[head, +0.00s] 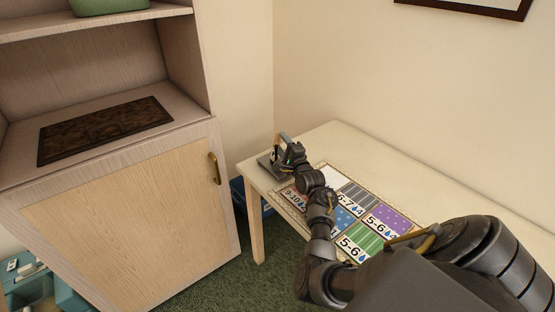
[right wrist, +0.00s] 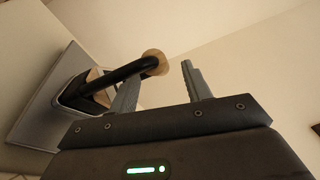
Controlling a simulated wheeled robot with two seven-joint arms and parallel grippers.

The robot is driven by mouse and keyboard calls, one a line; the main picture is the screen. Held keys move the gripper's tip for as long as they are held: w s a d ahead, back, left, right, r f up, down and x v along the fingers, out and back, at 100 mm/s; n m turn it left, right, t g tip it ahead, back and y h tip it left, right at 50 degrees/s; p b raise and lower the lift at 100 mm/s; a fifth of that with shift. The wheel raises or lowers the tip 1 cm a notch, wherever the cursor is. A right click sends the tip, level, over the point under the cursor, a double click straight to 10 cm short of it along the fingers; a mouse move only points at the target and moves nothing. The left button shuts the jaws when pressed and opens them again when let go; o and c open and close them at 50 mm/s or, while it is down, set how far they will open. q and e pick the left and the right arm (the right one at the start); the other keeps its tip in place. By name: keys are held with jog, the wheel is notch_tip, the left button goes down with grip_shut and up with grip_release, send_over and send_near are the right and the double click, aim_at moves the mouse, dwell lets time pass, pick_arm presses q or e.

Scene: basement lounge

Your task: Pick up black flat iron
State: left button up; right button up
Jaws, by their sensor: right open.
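The black flat iron (head: 281,148) stands near the far left corner of the white table, mostly hidden by my right gripper in the head view. In the right wrist view the iron (right wrist: 85,90) has a dark body with wooden parts and a black bar handle with a round wooden end. It rests on a flat grey plate (head: 266,170). My right gripper (head: 291,152) is open at the iron. In the right wrist view its fingers (right wrist: 163,74) stand apart, with the handle's end showing between them; contact cannot be told. My left gripper is not in view.
A patterned sheet (head: 383,217) with colourful numbered squares covers part of the white table (head: 405,157), below my right arm. A wooden cabinet (head: 130,225) stands to the left, with a dark brown panel (head: 105,128) on its shelf. The table's back strip is clear.

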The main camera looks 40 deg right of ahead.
jog(key=shift+w+d+f+b, duration=0.2)
jog(key=shift+w+d+b, duration=0.3)
jog(key=shift+w, duration=0.05)
jog(key=shift+w+d+f+b, duration=0.2)
jog(key=shift+w+d+b, duration=0.25)
jog(key=shift+w, duration=0.05)
jog(key=shift+a, duration=0.1)
jog(key=shift+c, duration=0.2)
jog(key=shift+w, duration=0.1)
grip_shut()
jog(key=shift+r, duration=0.1)
